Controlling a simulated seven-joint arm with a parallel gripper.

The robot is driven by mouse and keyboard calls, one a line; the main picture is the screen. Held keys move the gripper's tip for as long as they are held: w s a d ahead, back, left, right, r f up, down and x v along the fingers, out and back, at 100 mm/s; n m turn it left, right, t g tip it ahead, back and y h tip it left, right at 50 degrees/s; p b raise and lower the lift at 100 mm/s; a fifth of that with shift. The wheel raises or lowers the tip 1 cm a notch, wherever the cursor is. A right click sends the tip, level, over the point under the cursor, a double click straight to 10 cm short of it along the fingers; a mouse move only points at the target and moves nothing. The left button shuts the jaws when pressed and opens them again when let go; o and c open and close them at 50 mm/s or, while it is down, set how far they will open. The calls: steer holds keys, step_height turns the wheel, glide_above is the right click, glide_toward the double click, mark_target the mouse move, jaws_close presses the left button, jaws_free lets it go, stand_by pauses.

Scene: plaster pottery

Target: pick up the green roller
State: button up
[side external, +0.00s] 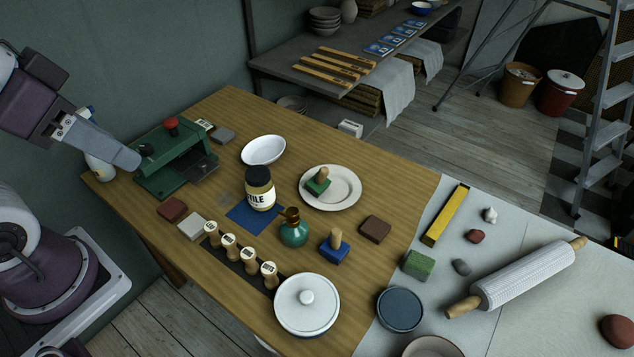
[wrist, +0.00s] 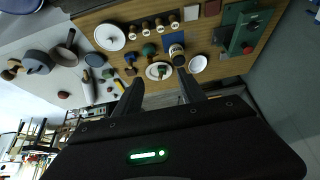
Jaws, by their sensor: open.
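The green roller (side external: 317,186) appears to be the small green block with a wooden knob, lying on a cream plate (side external: 347,199) near the table's middle. In the wrist view the green roller (wrist: 161,71) is tiny, on the plate (wrist: 152,75) between and beyond my fingertips. My gripper (wrist: 160,80) is open and empty, high above the table and well away from the roller.
A labelled jar (side external: 260,190), a green bottle (side external: 293,232), a blue wooden-knobbed block (side external: 334,250) and a brown block (side external: 375,229) stand around the plate. A white oval bowl (side external: 263,150) lies behind. A green press (side external: 172,160) stands at the left. Bare wood shows right of the plate.

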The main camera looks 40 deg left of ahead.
steer(key=m+t, duration=0.3)
steer(key=t, duration=0.3)
glide_above(319, 178)
steer(key=a, duration=0.1)
step_height(319, 178, down, 17)
steer(key=shift+m+t+h, duration=0.3)
steer(key=shift+t+h, duration=0.2)
steer(key=shift+t, duration=0.2)
steer(key=f, duration=0.2)
steer(key=w+f, duration=0.1)
steer(key=f, duration=0.2)
steer(key=d+f, duration=0.1)
steer(key=f, duration=0.2)
steer(key=shift+w+f, duration=0.25)
steer(key=shift+w, duration=0.05)
steer(key=shift+t, duration=0.3)
steer(key=f, duration=1)
steer(key=shift+s+d+f, duration=0.1)
steer(key=shift+s+f, duration=0.2)
steer(key=x, duration=0.3)
steer(key=shift+r, duration=0.15)
jaws_close()
